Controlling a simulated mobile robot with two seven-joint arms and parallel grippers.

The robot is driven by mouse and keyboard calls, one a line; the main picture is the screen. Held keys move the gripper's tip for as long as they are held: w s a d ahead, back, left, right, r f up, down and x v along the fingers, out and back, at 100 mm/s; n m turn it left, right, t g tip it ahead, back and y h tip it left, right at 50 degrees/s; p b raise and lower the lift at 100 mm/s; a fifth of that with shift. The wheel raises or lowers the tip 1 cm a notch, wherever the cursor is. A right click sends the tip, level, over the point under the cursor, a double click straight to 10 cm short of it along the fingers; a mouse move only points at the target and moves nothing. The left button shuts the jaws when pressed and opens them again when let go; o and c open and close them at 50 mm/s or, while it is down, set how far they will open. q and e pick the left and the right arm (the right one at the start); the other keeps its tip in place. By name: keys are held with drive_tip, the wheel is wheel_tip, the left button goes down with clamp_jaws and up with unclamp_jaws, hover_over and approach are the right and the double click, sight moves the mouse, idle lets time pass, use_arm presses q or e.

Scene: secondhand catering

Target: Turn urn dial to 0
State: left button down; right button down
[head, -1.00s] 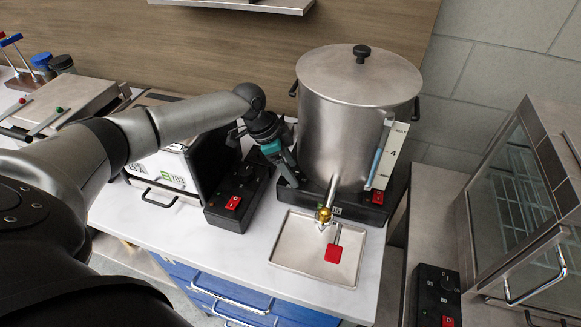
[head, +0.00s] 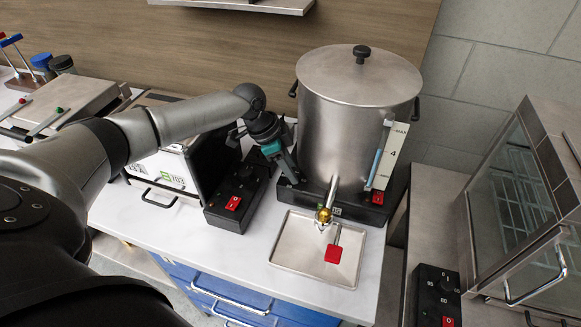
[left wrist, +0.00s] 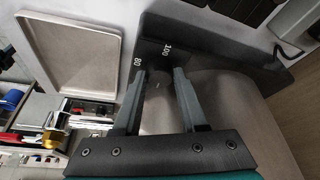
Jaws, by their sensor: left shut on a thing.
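The urn (head: 340,130) is a large lidded steel pot on a black base, near the back of the white counter. My left gripper (head: 288,176) reaches down to the left front of that base. In the left wrist view my left gripper (left wrist: 160,76) is shut on the dark round urn dial (left wrist: 157,82), one finger on each side. The printed marks 80 and 100 show beside the dial on the base (left wrist: 200,45). The dial's pointer and its 0 mark cannot be made out. In the head view the gripper hides the dial. My right gripper is not in view.
The urn's tap (head: 323,215) with a red lever (head: 333,254) hangs over a steel drip tray (head: 283,262). A black control box with a red switch (head: 233,203) stands close left of the gripper. A glass-fronted cabinet (head: 520,190) stands at the right.

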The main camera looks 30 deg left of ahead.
use_arm(q)
drive_tip(key=shift+s+r+n+p, duration=0.1)
drive_tip(key=shift+n+p, duration=0.3)
drive_tip(key=shift+p, duration=0.35)
drive_tip(key=n+p, duration=0.2)
drive_tip(key=p, duration=0.1)
drive_tip(key=n+t+y+p, duration=0.1)
drive_tip(key=n+p, duration=0.1)
drive_tip(key=p, duration=0.1)
drive_tip(key=n+y+p, duration=0.1)
drive_tip(key=n+p, duration=0.1)
drive_tip(key=p, duration=0.2)
drive_tip(key=shift+d+r, duration=0.1)
drive_tip(key=shift+d, duration=0.15)
drive_tip(key=shift+n+t+y+p, duration=0.3)
drive_tip(key=shift+n+y+p, duration=0.15)
drive_tip(key=shift+n, duration=0.55)
drive_tip(key=shift+f+n+y, duration=0.2)
drive_tip(key=shift+n+y, duration=0.45)
drive_tip(key=shift+n, duration=0.85)
drive_tip(key=shift+c, duration=2.3)
unclamp_jaws()
